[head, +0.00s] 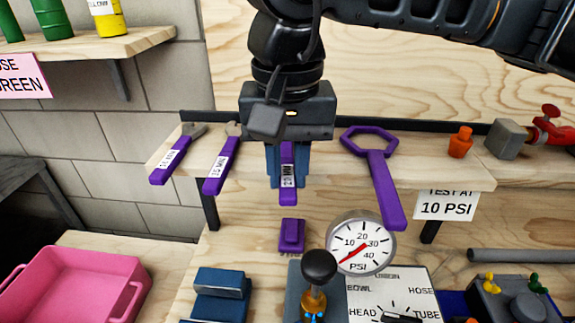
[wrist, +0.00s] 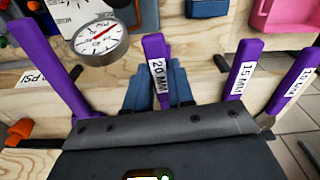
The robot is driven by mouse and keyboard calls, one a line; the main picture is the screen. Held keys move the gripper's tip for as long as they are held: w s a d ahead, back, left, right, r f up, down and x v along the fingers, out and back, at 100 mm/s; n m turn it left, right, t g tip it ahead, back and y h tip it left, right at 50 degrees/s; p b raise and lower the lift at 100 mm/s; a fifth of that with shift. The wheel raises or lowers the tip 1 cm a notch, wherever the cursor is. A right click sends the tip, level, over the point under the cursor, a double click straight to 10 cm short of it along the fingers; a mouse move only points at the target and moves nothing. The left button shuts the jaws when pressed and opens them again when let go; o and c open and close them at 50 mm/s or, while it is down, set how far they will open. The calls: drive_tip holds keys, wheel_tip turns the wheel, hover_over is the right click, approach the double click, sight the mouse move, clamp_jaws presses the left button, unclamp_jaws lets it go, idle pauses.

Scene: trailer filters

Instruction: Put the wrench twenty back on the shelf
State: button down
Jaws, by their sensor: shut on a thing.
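The wrench twenty (head: 288,178) has a purple handle and a white label reading 20 MM. My gripper (head: 287,170) is shut on it, with blue fingers on either side of the handle. The 20 MM label also shows between the fingers in the wrist view (wrist: 158,75). My gripper body hides the wrench's head. I cannot tell whether the wrench touches the shelf.
Another purple wrench (head: 172,160) lies at the shelf's left end. An orange fitting (head: 460,142) and a grey block with a red valve (head: 545,130) stand at the right. Below are a pressure gauge (head: 361,243), a black knob (head: 318,266), a purple block (head: 292,235) and a pink bin (head: 70,285).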

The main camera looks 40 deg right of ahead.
drive_tip(key=c, duration=0.9)
unclamp_jaws()
drive_tip(key=shift+s+a+r+b, duration=0.1)
drive_tip(key=shift+r+b, duration=0.15)
drive_tip(key=shift+r, duration=1.7)
drive_tip(key=shift+s+a+r+b, duration=0.1)
drive_tip(key=shift+r+b, duration=0.15)
drive_tip(key=shift+r, duration=1.7)
